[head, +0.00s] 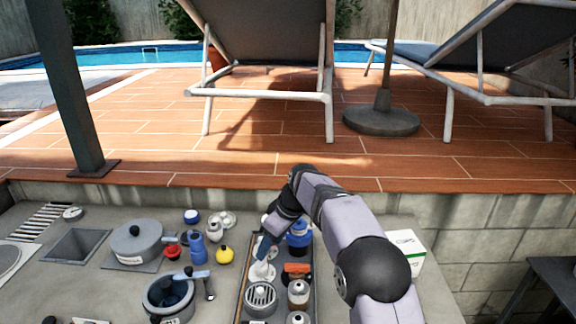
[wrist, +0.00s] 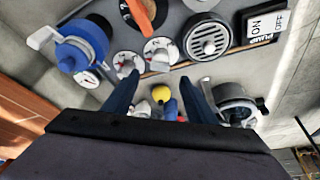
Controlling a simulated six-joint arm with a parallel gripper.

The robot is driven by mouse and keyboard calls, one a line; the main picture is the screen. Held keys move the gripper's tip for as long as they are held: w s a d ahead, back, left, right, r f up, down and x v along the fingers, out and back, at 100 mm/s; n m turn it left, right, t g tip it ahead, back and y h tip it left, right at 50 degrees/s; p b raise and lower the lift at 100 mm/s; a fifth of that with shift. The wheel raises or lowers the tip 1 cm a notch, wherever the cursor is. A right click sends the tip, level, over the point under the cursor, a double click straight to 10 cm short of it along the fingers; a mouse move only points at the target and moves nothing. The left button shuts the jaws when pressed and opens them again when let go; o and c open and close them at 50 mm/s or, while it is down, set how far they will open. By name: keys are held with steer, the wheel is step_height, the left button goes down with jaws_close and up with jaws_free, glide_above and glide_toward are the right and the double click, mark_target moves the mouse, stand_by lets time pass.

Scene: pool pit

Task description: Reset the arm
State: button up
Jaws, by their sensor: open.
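My gripper (head: 264,243) hangs from my arm over the left side of the long dark-edged tray (head: 243,293) of fittings in the head view. In the wrist view my gripper (wrist: 158,82) has its two dark blue fingers spread apart, with nothing held between them. A small yellow round thing (wrist: 161,94) shows between the fingers but lies beyond them. White dials (wrist: 160,52) are just past the fingertips. In the head view my arm hides part of the tray's right side, and the exact height of the fingertips above the fittings is hard to tell.
On the tray are a blue valve (head: 299,240), an orange handle (head: 297,268) and a round grille (head: 261,298). Left of it stand a lidded pot (head: 137,241), another pot (head: 170,296) and a yellow piece (head: 224,255). A white box (head: 405,249) is right of my arm.

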steer(key=s+d+r+m+h+p, duration=0.1)
steer(key=s+d+r+m+p, duration=0.25)
steer(key=s+d, duration=0.35)
steer(key=s+d+r+m+h+p, duration=0.1)
steer(key=s+d+r+m+p, duration=0.2)
steer(key=s+d+p, duration=0.3)
steer(key=s+d+m+g+h+p, duration=0.1)
steer(key=s+d, duration=0.3)
steer(key=s, duration=0.6)
steer(key=s+d+m+g+p, duration=0.1)
steer(key=s+d+m+p, duration=0.3)
steer(key=s, duration=0.6)
steer(key=shift+s+d+r+h, duration=0.3)
steer(key=shift+d+r+h, duration=0.1)
steer(key=shift+d, duration=0.25)
